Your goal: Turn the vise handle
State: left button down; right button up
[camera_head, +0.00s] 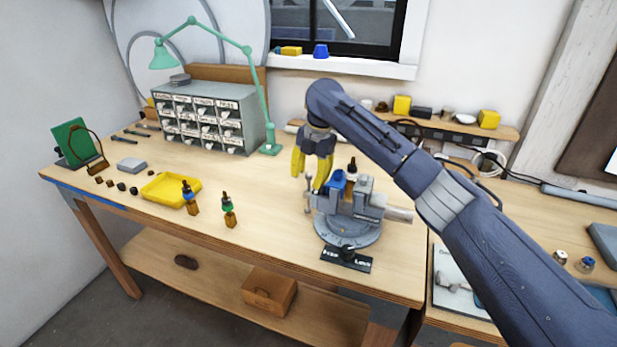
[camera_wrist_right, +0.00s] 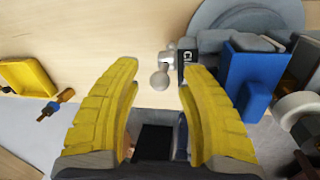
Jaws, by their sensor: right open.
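The grey vise (camera_head: 345,228) stands on a round base near the bench's front edge, with a blue block (camera_head: 337,181) at its jaws. Its handle (camera_head: 308,192), a thin metal bar with rounded ends, is on the vise's left side. My right gripper (camera_head: 308,181) has yellow fingers and is open just above the handle. In the right wrist view, the handle's ball end (camera_wrist_right: 159,82) shows between the two spread fingertips (camera_wrist_right: 160,69); I see no finger closed on it. The blue block (camera_wrist_right: 258,72) lies right of the fingers. My left gripper is out of view.
A yellow tray (camera_head: 170,188) and two small dropper bottles (camera_head: 229,212) stand left of the vise. A drawer cabinet (camera_head: 208,118) and a green lamp (camera_head: 268,149) stand behind. A black label plate (camera_head: 346,259) lies before the vise. The bench between the bottles and vise is clear.

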jog(key=shift+f, duration=0.25)
grip_shut()
dwell(0.3)
